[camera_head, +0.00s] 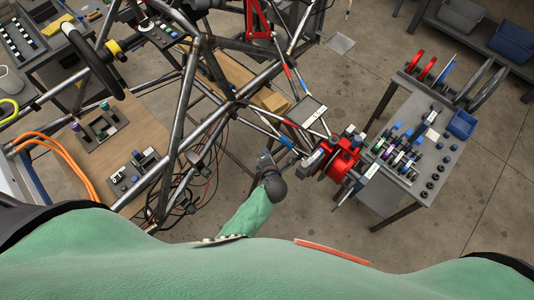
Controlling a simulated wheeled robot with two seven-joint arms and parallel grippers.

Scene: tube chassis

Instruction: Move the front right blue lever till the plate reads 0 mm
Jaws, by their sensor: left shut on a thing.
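My left gripper (266,156), at the end of a green sleeve, is beside the front right corner of the tube chassis (187,95). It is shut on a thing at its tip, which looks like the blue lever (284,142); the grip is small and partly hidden. A red hub assembly (341,160) is to the right of the gripper. My right gripper is not in view.
A grey table (428,184) on the right holds several small coloured parts, red and dark discs and a blue bin (462,124). Orange cables (62,160) and a brown board (140,135) lie at the left. Concrete floor is open below the hub.

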